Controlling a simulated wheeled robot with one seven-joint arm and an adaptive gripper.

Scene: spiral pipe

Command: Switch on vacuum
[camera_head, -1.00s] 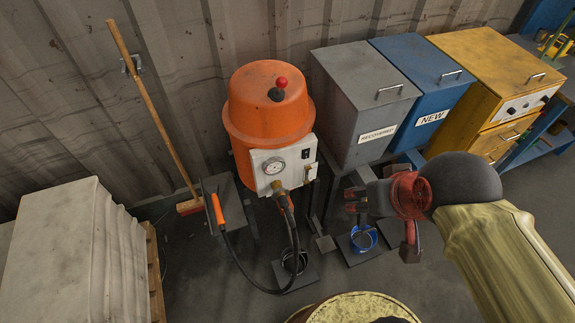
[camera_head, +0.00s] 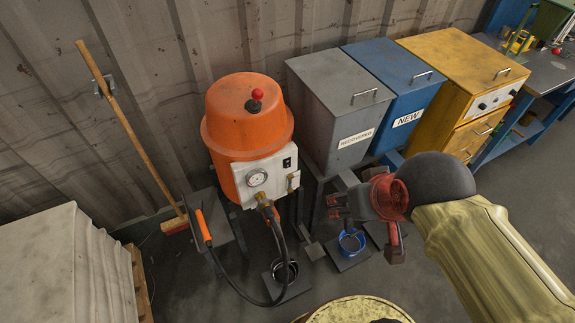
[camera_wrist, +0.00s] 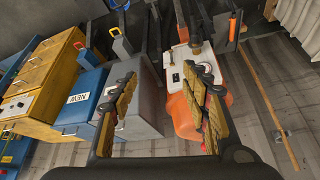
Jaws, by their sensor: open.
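In the wrist view the vacuum (camera_wrist: 186,115) shows upside down, with the panel and the dark switch (camera_wrist: 175,79) between the fingers. My gripper (camera_head: 335,208) is open and empty, to the right of the panel and apart from it. Its two fingers also show in the wrist view (camera_wrist: 160,95).
A grey box marked RECOVERED (camera_head: 335,105), a blue NEW box (camera_head: 405,85) and a yellow cabinet (camera_head: 470,85) stand to the right. The hose wand (camera_head: 203,225), a broom (camera_head: 130,140) and pale stacked slabs (camera_head: 60,265) are left. Low trays with a blue container (camera_head: 351,241) lie below my gripper.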

